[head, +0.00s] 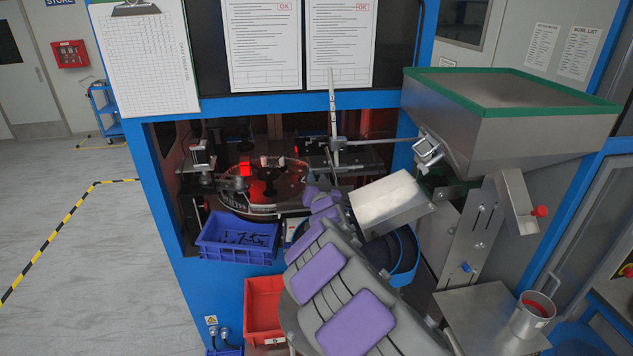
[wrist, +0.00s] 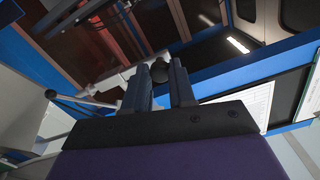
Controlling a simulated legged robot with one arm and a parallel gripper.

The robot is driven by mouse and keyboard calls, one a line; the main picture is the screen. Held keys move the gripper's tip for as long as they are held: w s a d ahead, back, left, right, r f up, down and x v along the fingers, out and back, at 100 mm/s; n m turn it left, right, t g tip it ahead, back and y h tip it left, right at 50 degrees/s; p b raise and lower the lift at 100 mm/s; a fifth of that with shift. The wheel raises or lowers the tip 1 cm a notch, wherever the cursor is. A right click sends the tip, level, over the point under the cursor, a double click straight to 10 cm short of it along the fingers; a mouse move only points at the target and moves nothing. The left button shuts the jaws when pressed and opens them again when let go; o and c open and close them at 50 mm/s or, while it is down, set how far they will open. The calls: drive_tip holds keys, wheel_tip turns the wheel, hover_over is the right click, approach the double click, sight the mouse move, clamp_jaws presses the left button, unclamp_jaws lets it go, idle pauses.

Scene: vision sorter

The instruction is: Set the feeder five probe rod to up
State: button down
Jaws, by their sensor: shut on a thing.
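In the wrist view my gripper (wrist: 160,78) has its two dark fingers closed around a black ball knob (wrist: 160,71). A thin pale rod (wrist: 92,99) runs off to the left behind the fingers; it looks like the probe rod, but its join to the knob is hidden. In the head view my grey arm with purple pads reaches into the machine opening, and its end hides the fingertips and the knob. A thin horizontal rod (head: 385,142) runs there from an upright graduated post (head: 333,115) towards the hopper.
A hopper (head: 510,130) with a green rim and a pale chute (head: 392,203) stand right of my arm, above a blue bowl (head: 406,262). A blue bin (head: 238,253), a red bin (head: 262,312) and a round disc (head: 290,190) lie left of it. The left floor is clear.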

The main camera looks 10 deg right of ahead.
drive_tip(key=shift+r, duration=0.1)
drive_tip(key=shift+a+r+p, duration=0.2)
drive_tip(key=shift+r+p, duration=0.1)
drive_tip(key=shift+r, duration=1.35)
drive_tip(key=c, duration=0.9)
unclamp_jaws()
drive_tip(key=shift+c, duration=0.2)
drive_tip(key=shift+f, duration=0.1)
drive_tip(key=s+b, duration=0.1)
drive_tip(key=s, duration=1.6)
drive_tip(key=shift+s+f, duration=0.1)
